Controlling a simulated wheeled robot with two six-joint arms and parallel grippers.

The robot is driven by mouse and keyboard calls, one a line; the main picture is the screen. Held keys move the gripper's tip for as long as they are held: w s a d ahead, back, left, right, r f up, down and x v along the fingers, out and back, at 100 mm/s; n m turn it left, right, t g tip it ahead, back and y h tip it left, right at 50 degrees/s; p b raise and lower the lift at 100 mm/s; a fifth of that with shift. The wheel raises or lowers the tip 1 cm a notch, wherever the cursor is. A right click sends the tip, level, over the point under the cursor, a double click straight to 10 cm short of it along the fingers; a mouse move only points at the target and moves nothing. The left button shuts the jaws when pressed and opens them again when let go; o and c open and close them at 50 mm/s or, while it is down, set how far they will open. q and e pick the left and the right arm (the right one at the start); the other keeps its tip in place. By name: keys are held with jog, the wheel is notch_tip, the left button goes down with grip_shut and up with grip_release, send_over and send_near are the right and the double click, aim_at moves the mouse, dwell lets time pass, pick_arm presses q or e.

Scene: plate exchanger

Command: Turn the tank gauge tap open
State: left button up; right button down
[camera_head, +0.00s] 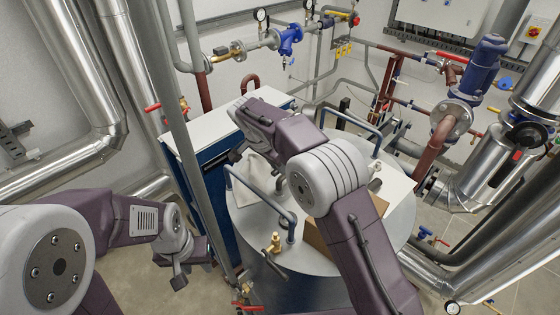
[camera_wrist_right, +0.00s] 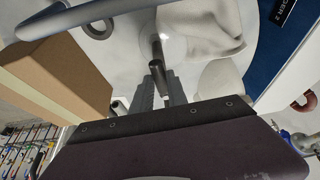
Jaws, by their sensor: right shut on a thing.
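A brass tap (camera_head: 275,243) with a dark lever (camera_head: 276,265) is on the near side of the white-topped round tank (camera_head: 325,262); I cannot tell whether it is the gauge tap. My right gripper (camera_wrist_right: 161,88) is shut on a dark, short rod (camera_wrist_right: 158,58) above the pale tank top, in the right wrist view. What the rod belongs to is not clear. In the head view my right arm hides this gripper. My left gripper (camera_head: 177,272) hangs at the lower left, apart from the tank; its finger gap is unclear.
Blue-grey rails (camera_head: 262,202) rise from the tank top. A cardboard box (camera_wrist_right: 62,75) and a pale cloth (camera_wrist_right: 207,28) lie near my right gripper. A dark blue cabinet (camera_head: 213,180) stands left of the tank. Pipes and red-handled valves crowd the right side.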

jog(key=shift+w+a+m, duration=0.1)
jog(key=shift+w+m, duration=0.05)
jog(key=shift+m, duration=0.15)
dwell(0.4)
jog(key=c, duration=1.3)
grip_release()
jog(key=v, duration=0.9)
jog(key=shift+w, duration=0.1)
